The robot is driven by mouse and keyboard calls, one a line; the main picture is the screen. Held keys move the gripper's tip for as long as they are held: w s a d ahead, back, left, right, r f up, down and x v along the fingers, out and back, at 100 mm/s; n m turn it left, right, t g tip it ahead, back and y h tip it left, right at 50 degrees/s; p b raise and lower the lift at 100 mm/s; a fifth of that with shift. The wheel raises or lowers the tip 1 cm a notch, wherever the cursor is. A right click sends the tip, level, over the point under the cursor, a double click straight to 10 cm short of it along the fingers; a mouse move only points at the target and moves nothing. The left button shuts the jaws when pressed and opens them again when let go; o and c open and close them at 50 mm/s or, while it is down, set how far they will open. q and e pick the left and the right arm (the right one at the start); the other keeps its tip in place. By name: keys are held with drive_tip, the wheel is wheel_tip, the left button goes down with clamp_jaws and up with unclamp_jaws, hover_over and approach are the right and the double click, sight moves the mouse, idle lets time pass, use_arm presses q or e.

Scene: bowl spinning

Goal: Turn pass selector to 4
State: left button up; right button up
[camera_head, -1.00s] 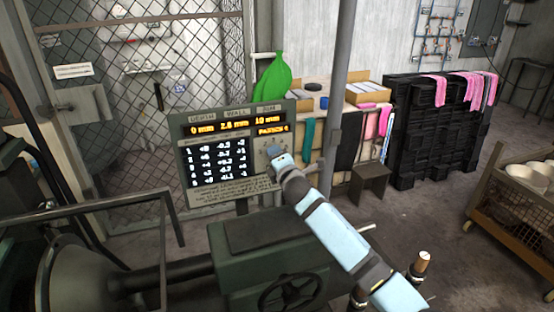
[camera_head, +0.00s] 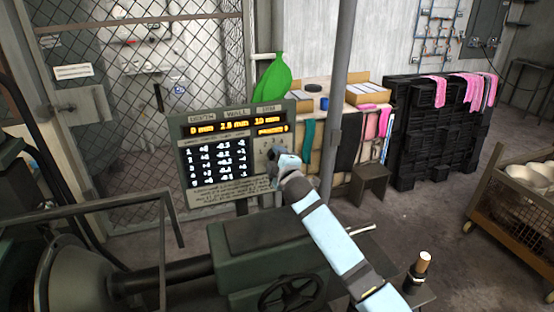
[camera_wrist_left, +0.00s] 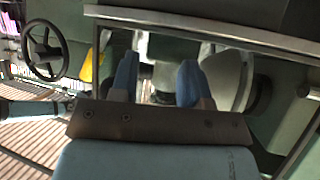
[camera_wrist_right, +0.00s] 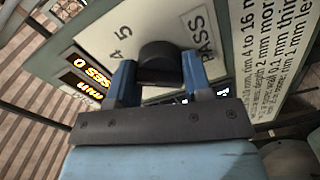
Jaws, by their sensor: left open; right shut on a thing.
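The pass selector is a dark round knob (camera_wrist_right: 160,62) on the grey-green control panel (camera_head: 185,165), with 4, 5 and the word PASS printed around it. My right gripper (camera_wrist_right: 160,80) is shut on the knob, one blue finger on each side; it also shows at the panel's right side in the head view (camera_head: 274,157). The knob's pointer is not clear. My left gripper (camera_wrist_left: 157,80) is open, with nothing visibly held, and shows only in its wrist view.
A green machine with a handwheel (camera_head: 290,291) stands below my right arm. A grey pole (camera_head: 340,100) rises just right of the panel. A railing (camera_wrist_left: 210,28) runs close beyond my left fingers. A cart of white bowls (camera_head: 520,200) stands at the right.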

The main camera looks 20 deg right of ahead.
idle(0.4)
drive_tip(key=o, duration=0.9)
drive_tip(key=s, duration=0.4)
drive_tip(key=s+b, duration=0.1)
drive_tip(key=s, duration=0.4)
drive_tip(key=s+b, duration=0.1)
drive_tip(key=s, duration=0.3)
drive_tip(key=shift+s+d, duration=0.25)
drive_tip(key=shift+s, duration=0.15)
